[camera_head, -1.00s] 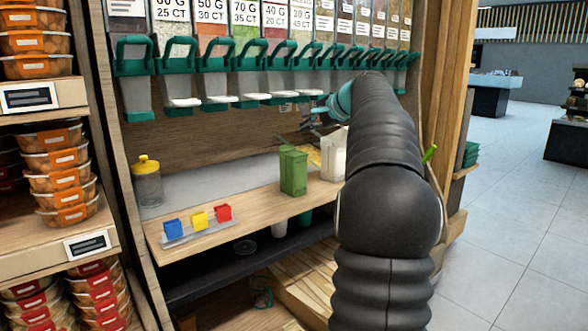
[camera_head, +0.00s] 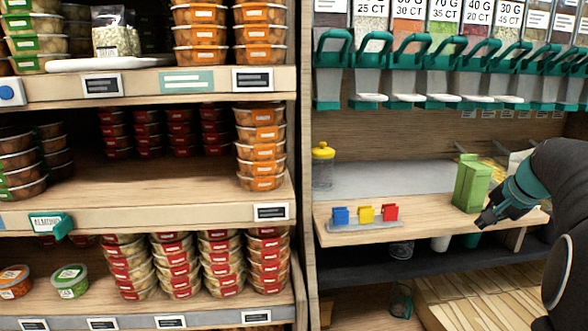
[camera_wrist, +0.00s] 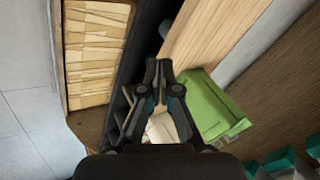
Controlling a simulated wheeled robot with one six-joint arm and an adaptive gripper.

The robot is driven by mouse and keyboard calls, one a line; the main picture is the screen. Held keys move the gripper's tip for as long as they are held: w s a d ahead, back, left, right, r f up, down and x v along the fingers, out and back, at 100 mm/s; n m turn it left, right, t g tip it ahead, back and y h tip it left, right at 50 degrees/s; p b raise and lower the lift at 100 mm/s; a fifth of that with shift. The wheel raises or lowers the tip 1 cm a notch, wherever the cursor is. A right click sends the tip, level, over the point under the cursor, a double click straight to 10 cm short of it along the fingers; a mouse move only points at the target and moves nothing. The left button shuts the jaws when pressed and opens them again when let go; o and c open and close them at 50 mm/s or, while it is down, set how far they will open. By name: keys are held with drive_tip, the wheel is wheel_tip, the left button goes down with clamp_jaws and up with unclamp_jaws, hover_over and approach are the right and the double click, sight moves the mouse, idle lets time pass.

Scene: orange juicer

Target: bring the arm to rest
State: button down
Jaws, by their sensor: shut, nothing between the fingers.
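My arm (camera_head: 560,175) reaches in from the right edge of the head view, its upper part bent. My gripper (camera_head: 484,221) points down and to the left, at the front edge of the wooden counter, just in front of the green carton (camera_head: 471,184). In the wrist view my gripper (camera_wrist: 158,88) has its fingertips together with nothing between them. The green carton (camera_wrist: 212,108) shows just right of the fingers there. I cannot tell whether the gripper touches it.
Dispensers with green handles (camera_head: 385,60) hang above. Shelves of packed tubs (camera_head: 262,150) fill the left.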

drive_tip(key=s+a+f+n, duration=0.2)
drive_tip(key=s+a+n, duration=0.2)
drive_tip(key=s+a, duration=0.4)
drive_tip(key=s+a+f+n+g, duration=0.1)
drive_tip(key=s+a+f+n, duration=0.2)
drive_tip(key=s+a, duration=0.6)
drive_tip(key=s+a+f+n+p, duration=0.1)
drive_tip(key=s+a+f+n, duration=0.2)
drive_tip(key=a, duration=1)
drive_tip(key=shift+s+f+n, duration=0.25)
drive_tip(key=shift+s+n, duration=0.75)
drive_tip(key=shift+s, duration=1.7)
